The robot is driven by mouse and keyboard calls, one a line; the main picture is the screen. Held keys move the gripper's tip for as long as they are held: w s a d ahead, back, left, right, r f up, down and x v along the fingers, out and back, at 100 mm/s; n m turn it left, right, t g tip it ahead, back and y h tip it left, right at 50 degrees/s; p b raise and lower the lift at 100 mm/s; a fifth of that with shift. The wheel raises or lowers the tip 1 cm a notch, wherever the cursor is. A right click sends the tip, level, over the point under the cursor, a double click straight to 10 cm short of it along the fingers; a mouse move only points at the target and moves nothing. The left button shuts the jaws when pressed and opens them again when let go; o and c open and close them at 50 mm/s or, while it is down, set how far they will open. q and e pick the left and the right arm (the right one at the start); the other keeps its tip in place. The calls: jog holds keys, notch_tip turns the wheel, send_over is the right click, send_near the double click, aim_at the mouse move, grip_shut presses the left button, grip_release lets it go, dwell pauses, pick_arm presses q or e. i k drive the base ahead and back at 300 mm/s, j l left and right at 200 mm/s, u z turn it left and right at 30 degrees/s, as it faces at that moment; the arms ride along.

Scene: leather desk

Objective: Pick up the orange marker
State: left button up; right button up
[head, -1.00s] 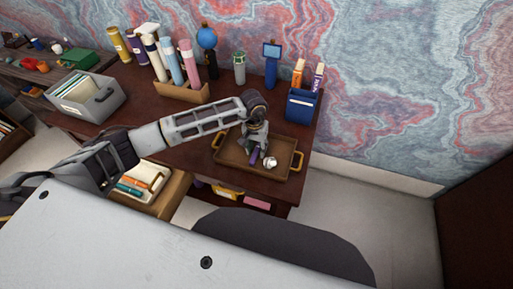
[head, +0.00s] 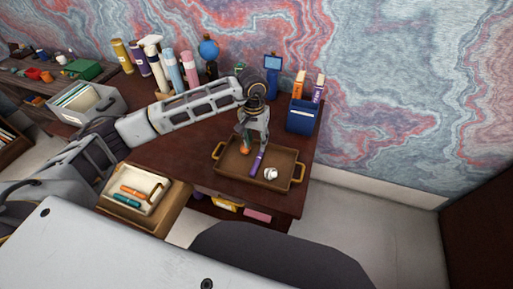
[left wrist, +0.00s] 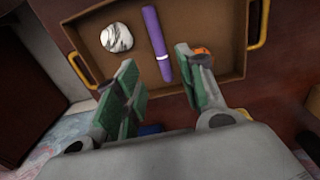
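Orange marker-like sticks (head: 132,191) lie with a teal one on a pale pad in the wooden box at lower left. My left gripper (head: 255,142) is far to their right, over the brown tray (head: 228,168) on the desk. Its fingers are apart with nothing between them in the left wrist view (left wrist: 160,95). A small orange object (head: 245,149) lies in the tray by one finger; that finger partly hides it in the left wrist view (left wrist: 202,52), so its kind is unclear. A purple marker (head: 257,163) lies beside it. My right gripper is not seen.
A white crumpled ball (head: 271,174) lies in the tray. A blue holder (head: 301,116) stands behind it at right, and a wooden holder with tall tubes (head: 173,72) stands behind my arm. A grey file box (head: 82,104) stands at left.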

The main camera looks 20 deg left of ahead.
aim_at(142, 196)
jog(key=u, duration=2.15)
